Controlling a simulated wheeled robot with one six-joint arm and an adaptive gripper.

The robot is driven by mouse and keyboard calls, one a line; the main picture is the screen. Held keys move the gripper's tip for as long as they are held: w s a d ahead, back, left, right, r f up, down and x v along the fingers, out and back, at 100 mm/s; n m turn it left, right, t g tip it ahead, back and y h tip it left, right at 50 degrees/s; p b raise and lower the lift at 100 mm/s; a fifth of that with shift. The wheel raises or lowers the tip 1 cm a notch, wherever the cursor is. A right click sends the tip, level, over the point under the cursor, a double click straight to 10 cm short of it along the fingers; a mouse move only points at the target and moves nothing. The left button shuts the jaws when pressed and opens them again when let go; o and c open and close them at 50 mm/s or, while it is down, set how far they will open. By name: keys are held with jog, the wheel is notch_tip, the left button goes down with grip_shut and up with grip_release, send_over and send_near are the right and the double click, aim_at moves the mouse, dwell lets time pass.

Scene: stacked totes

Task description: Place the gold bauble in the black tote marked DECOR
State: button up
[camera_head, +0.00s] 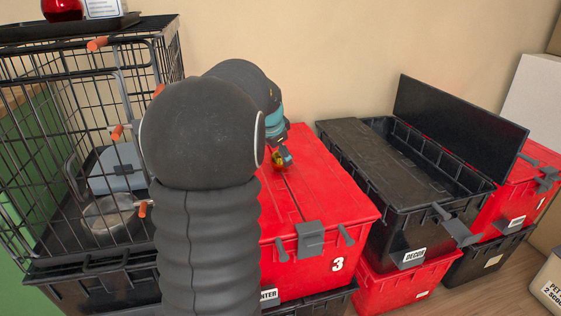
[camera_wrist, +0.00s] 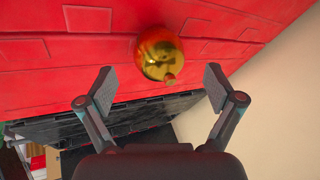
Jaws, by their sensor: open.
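The gold bauble (camera_wrist: 160,54) rests on the lid of the red tote marked 3 (camera_head: 311,190). In the head view the bauble (camera_head: 279,162) is small and partly covered by my gripper (camera_head: 283,152). In the wrist view my gripper (camera_wrist: 157,90) is open, with the bauble just beyond and between its fingertips, not held. The black tote marked DECOR (camera_head: 408,225) stands right of the red tote, on another red tote. One half of its lid lies shut and the other half stands raised, leaving an opening at the right.
A wire crate (camera_head: 95,110) with a metal bowl (camera_head: 107,212) stands at the left. A red tote marked 1 (camera_head: 514,195) stands right of the DECOR tote, behind its raised lid half (camera_head: 455,118). The wall is close behind the totes.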

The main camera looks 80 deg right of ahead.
aim_at(280, 158)
jog(key=x, duration=0.5)
jog(key=shift+s, duration=0.1)
jog(key=c, duration=1.2)
jog(key=shift+r, duration=0.2)
